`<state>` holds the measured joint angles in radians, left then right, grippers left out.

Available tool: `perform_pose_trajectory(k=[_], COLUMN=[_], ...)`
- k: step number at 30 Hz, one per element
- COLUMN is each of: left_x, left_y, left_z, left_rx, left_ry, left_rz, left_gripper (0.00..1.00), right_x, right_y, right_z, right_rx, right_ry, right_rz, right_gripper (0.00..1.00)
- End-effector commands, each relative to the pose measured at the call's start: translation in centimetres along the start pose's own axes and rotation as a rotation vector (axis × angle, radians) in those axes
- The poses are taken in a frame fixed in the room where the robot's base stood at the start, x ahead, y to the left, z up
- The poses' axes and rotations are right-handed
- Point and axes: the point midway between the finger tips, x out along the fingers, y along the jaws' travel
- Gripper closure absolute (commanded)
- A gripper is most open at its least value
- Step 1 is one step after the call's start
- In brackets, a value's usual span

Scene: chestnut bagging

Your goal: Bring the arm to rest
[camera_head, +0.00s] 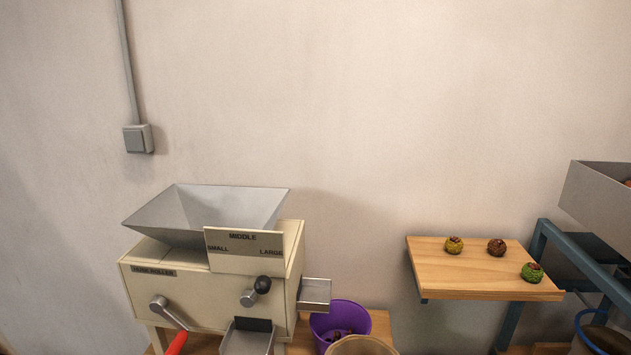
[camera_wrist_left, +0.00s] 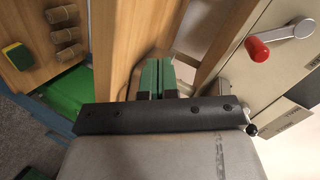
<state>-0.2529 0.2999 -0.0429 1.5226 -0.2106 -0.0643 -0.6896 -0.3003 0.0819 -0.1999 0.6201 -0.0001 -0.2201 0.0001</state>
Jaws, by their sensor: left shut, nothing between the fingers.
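My left gripper (camera_wrist_left: 158,78) shows in the left wrist view with its green fingers shut together and nothing between them. It is in front of wooden boards, to the left of the cream machine's red-handled crank (camera_wrist_left: 258,48), and apart from the crank. No arm or gripper of mine shows in the head view, and my right gripper is in neither view.
The cream machine (camera_head: 205,300) has a metal hopper (camera_head: 165,215). A purple bucket (camera_head: 325,318) stands beside it. A wooden shelf (camera_head: 450,275) holds three small balls. In the wrist view, brown rolls (camera_wrist_left: 65,34) and a yellow-green sponge (camera_wrist_left: 17,55) lie at upper left.

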Motion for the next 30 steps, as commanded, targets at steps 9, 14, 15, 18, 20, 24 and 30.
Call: perform_pose_trajectory(k=[9, 14, 15, 18, 20, 24, 30], left_x=[-6.7, -13.6, -15.4, -19.3, -21.1, -23.4, -23.8], left_y=[23.4, 32.9, 34.8, 38.4, 39.8, 41.4, 41.7], left_z=[5.7, 6.8, 6.9, 7.0, 7.1, 7.0, 7.1], left_rx=[-0.497, -0.695, -0.733, -0.808, -0.84, -0.876, -0.882], left_ry=[-0.35, -0.571, -0.625, -0.74, -0.794, -0.863, -0.874], left_rz=[0.439, 0.607, 0.639, 0.702, 0.725, 0.755, 0.758], left_gripper=[1.0, 1.0, 1.0, 1.0, 1.0, 1.0, 1.0], right_x=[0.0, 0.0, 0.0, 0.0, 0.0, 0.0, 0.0], right_y=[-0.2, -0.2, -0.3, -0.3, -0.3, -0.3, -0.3], right_z=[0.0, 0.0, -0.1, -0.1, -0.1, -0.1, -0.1], right_rx=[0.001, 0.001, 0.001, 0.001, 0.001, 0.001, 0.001], right_ry=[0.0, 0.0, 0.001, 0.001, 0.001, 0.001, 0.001], right_rz=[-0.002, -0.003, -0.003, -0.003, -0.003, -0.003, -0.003], right_gripper=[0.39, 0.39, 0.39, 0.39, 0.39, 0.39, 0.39])
